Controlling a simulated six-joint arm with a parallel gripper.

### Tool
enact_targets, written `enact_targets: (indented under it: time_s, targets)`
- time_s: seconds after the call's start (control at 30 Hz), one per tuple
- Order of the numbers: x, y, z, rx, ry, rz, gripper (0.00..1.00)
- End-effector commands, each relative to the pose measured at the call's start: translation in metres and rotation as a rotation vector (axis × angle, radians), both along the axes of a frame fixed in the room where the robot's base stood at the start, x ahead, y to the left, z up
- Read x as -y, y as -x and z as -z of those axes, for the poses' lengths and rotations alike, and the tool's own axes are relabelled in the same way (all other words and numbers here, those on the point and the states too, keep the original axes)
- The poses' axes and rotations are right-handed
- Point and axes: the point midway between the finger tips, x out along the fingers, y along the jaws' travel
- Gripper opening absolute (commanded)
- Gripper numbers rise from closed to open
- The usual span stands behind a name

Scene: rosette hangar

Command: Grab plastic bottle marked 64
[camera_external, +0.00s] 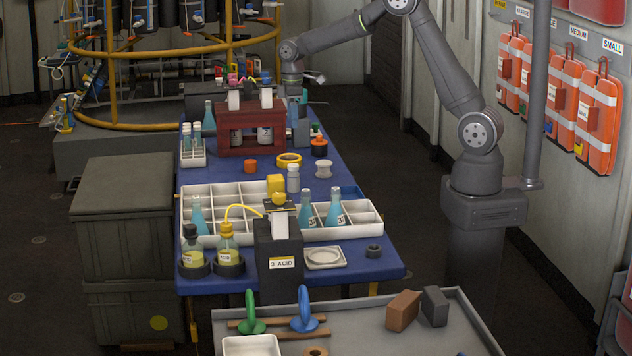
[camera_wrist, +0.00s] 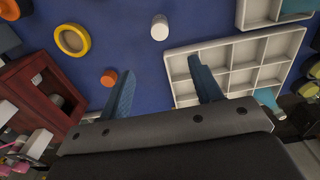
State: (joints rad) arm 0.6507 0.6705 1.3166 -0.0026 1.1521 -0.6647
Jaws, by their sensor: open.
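Several teal bottles stand in the white divided trays on the blue table: one at the left (camera_external: 197,216), two at the right (camera_external: 306,211) (camera_external: 336,208). Another teal bottle (camera_external: 209,118) stands farther back, left of the red rack. A small pale bottle (camera_external: 293,179) stands behind the trays. No mark 64 is legible, so I cannot tell which bottle carries it. My gripper (camera_external: 298,95) is over the table's far end.
A dark red rack (camera_external: 237,136) stands beneath and left of my arm's end. An orange cap (camera_external: 250,166), yellow ring (camera_external: 289,160) and white spool (camera_external: 323,169) lie between rack and trays. A black stand marked 3 ACID (camera_external: 280,263) rises at the front.

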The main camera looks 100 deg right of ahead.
Motion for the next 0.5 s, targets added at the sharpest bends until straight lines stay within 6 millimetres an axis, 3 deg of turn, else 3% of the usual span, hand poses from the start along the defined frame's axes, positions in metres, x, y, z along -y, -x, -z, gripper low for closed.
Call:
enact_targets:
  time_s: [0.17, 0.5]
  targets:
    - [-0.005, 0.004, 0.004, 0.002, 0.046, -0.209, 0.59]
    - [-0.024, 0.015, 0.015, -0.047, 0.223, -1.049, 0.59]
